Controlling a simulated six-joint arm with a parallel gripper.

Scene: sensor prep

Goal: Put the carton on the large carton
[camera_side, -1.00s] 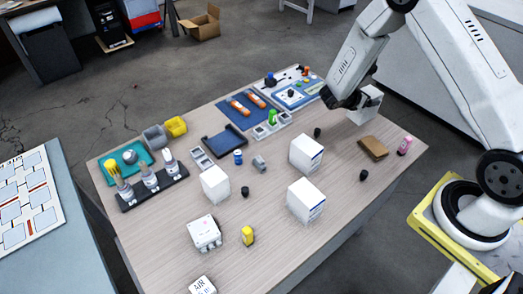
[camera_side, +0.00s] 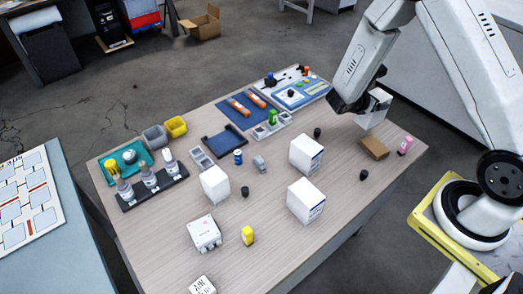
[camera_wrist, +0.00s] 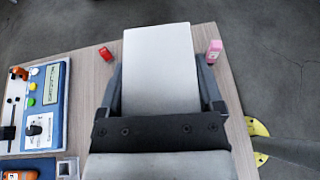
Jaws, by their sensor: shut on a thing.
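My gripper (camera_side: 366,98) is at the back right of the table, shut on a white carton (camera_side: 376,111) and holding it above the table. In the wrist view the carton (camera_wrist: 158,70) lies between the two fingers. Two larger-looking white cartons stand upright on the table, one at the middle right (camera_side: 303,155) and one nearer the front (camera_side: 303,199). A smaller white carton (camera_side: 214,185) stands to their left. I cannot tell for sure which is the large carton. My gripper is behind and to the right of them, apart from all three.
A brown block (camera_side: 374,149) lies near the held carton, with a pink bottle (camera_side: 405,145) to its right. Small black pieces (camera_side: 364,175) are scattered about. A yellow item (camera_side: 248,236) and a white box (camera_side: 205,233) are at the front. A bottle rack (camera_side: 153,187) stands left.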

